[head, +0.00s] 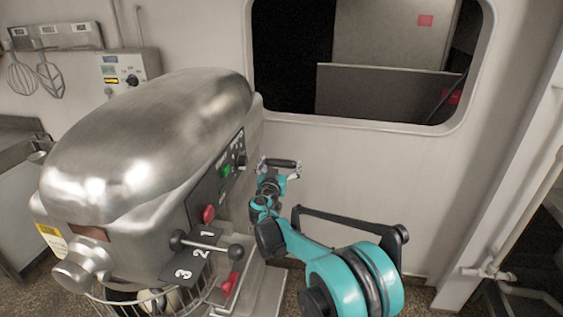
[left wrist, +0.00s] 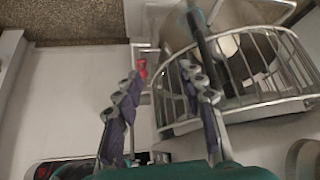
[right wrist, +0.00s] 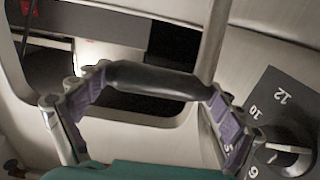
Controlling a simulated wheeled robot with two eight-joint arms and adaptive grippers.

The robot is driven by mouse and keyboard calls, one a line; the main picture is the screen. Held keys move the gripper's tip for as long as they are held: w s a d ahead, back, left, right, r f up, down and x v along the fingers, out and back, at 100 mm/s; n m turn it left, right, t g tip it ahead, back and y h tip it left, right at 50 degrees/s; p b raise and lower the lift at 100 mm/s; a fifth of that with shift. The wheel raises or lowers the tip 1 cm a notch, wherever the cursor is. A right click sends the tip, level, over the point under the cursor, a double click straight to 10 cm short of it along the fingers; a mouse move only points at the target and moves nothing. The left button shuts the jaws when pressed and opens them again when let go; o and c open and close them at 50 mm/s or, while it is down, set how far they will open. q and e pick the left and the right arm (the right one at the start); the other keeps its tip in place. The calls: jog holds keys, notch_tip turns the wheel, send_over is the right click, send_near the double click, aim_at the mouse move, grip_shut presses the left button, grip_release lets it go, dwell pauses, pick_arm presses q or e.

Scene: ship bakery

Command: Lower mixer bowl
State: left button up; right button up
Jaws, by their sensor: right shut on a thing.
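The mixer (head: 150,130) is a big rounded metal machine at the left of the head view. Part of its bowl (left wrist: 230,18) shows behind the wire guard (left wrist: 262,75) in the left wrist view. A black handle grip (head: 281,162) on a metal rod stands at the mixer's right side. My right gripper (head: 279,173) is shut on this handle. In the right wrist view, the handle (right wrist: 160,80) lies across between the two fingers. My left gripper (left wrist: 158,85) has its fingers apart and nothing between them, beside the guard. The head view does not show it.
A black-knobbed gear lever (head: 205,246) sticks out from the mixer's front, near red and green buttons. A timer dial (right wrist: 290,155) is close to my right gripper. A wall with a window (head: 370,60) stands behind. Whisks (head: 22,75) hang at the left.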

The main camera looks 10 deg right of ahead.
jog(key=s+a+f+b, duration=0.1)
jog(key=s+f, duration=0.1)
jog(key=s+a+f+b, duration=0.1)
jog(key=s, duration=0.2)
jog(key=s+f+b, duration=0.1)
jog(key=s+f, duration=0.1)
jog(key=s, duration=0.1)
jog(key=shift+s+a+f, duration=0.25)
jog(key=shift+a+f, duration=0.05)
jog(key=shift+a, duration=0.1)
pick_arm(q)
notch_tip(320, 180, down, 8)
jog(key=b, duration=0.5)
jog(key=shift+f, duration=0.2)
pick_arm(e)
jog(key=s+f, duration=0.2)
jog(key=s+a+f, duration=0.1)
jog(key=s+f, duration=0.1)
jog(key=f, duration=0.1)
jog(key=s+a+f, duration=0.1)
jog(key=s+f, duration=0.1)
jog(key=s, duration=0.1)
jog(key=shift+s+a+f, duration=0.1)
jog(key=shift+a+f, duration=0.05)
jog(key=shift+f, duration=0.2)
pick_arm(q)
jog(key=shift+c, duration=0.3)
